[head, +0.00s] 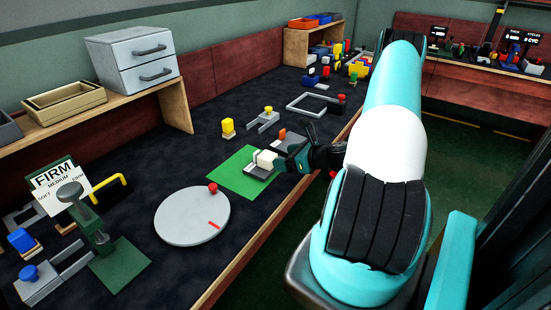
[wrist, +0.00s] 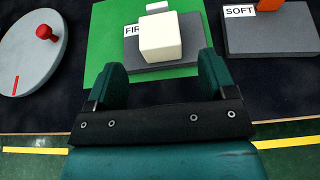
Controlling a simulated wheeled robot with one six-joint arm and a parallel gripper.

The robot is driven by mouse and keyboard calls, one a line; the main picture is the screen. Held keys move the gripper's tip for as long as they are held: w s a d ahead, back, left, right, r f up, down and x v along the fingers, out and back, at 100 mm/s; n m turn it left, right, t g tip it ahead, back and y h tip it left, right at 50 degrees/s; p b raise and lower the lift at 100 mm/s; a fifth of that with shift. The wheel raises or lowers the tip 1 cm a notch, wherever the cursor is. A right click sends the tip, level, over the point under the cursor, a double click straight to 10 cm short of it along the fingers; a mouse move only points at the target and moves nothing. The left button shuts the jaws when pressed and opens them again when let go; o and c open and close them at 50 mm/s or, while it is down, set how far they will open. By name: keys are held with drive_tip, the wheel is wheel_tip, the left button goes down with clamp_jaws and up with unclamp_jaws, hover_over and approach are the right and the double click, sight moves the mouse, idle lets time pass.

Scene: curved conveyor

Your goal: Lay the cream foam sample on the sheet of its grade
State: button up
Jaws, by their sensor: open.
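The cream foam sample (wrist: 160,42) is a pale block over the dark grey sheet (wrist: 182,70), whose label is partly hidden and reads "FIR". It seems to rest on that sheet; it also shows in the head view (head: 266,159). My gripper (wrist: 162,68) is open, its two green fingers apart, with the foam just beyond and between their tips. No finger visibly touches it. A second grey sheet (wrist: 270,42), labelled "SOFT", lies to the right with an orange block (wrist: 270,5) on it. The sign (head: 58,184) shows FIRM in large letters.
A green mat (wrist: 105,40) lies under the FIRM sheet. A small white block (wrist: 157,7) is behind the foam. A round grey disc (head: 190,217) with a red knob lies to the left. A yellow-topped piece (head: 228,126) stands behind the mat.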

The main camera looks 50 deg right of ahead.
drive_tip(key=a+v, duration=0.1)
drive_tip(key=v, duration=0.5)
drive_tip(key=w+a+r+n+g+y, duration=0.2)
drive_tip(key=a+r+n+g, duration=0.15)
drive_tip(key=a+n, duration=0.4)
drive_tip(key=w+a+r+n+g+y, duration=0.25)
drive_tip(key=a+r+n, duration=0.25)
drive_tip(key=a+n, duration=0.3)
drive_tip(key=w+a+r+n+g+y, duration=0.2)
drive_tip(key=w+a+r+n+g, duration=0.15)
drive_tip(key=a+n, duration=0.5)
drive_tip(key=s+a+r+n+g+h, duration=0.1)
drive_tip(key=s+a+r+n, duration=0.3)
drive_tip(key=s+a+n, duration=0.4)
drive_tip(key=s+a+r+n+g+h, duration=0.2)
drive_tip(key=s+a+r+n, duration=0.3)
drive_tip(key=s+a+n, duration=0.4)
drive_tip(key=shift+a+r+n+g, duration=0.35)
drive_tip(key=shift+n+g, duration=0.1)
drive_tip(key=shift+n, duration=0.15)
drive_tip(key=shift+h, duration=0.25)
wheel_tip(320, 180, up, 3)
drive_tip(key=p, duration=0.3)
